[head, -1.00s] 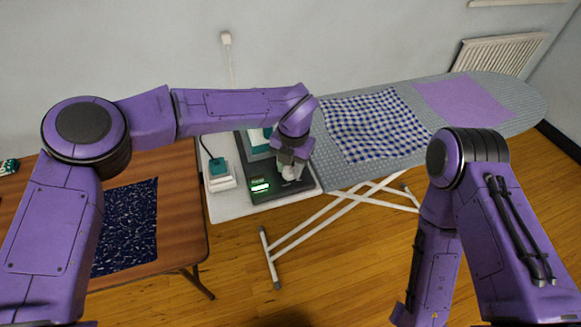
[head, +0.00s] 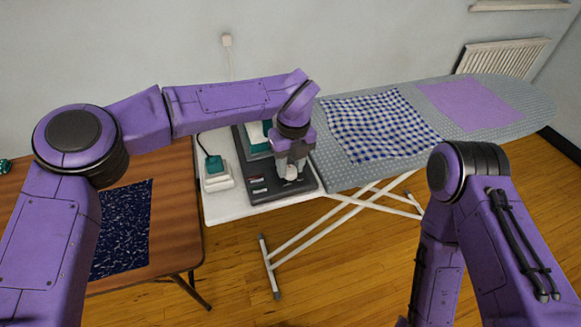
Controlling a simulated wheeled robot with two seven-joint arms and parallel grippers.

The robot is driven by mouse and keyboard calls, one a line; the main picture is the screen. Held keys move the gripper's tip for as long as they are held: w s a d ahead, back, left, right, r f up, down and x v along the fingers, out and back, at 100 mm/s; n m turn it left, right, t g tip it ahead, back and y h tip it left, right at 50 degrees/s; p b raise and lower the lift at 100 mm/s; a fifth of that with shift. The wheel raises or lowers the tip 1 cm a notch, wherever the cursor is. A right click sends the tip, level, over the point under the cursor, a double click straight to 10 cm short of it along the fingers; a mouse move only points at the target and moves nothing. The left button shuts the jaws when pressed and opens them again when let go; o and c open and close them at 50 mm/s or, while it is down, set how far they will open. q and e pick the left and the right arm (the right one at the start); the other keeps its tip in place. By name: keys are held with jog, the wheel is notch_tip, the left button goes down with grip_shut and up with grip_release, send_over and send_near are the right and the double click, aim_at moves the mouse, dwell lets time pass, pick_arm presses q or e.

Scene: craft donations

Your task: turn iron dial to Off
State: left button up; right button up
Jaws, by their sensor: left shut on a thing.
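The dark iron station (head: 262,195) stands on the white shelf at the left end of the ironing board. A teal iron (head: 256,135) sits at its back, partly hidden by my left gripper. The small display (head: 257,181) on the station's front left is dark. My left gripper (head: 291,170) points down over the station's right part and is shut on the pale round dial (head: 292,171). The fingers cover much of the dial, and I cannot read its marks. My right gripper is out of view; only my right arm shows.
The ironing board (head: 350,177) carries a blue checked cloth (head: 378,123) and a purple cloth (head: 470,103). A wooden table (head: 174,200) with dark speckled fabric (head: 122,228) is at left.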

aim_at(293, 167)
pick_arm(q)
jog(key=shift+r+n, duration=0.1)
jog(key=shift+n, duration=0.5)
jog(key=o, duration=1)
jog(key=shift+w+d+r+b, duration=0.15)
jog(key=shift+r+b, duration=0.25)
jog(key=shift+r, duration=2.25)
jog(key=shift+d+r+b, duration=0.15)
jog(key=shift+r+b, duration=0.25)
jog(key=shift+r, duration=2.2)
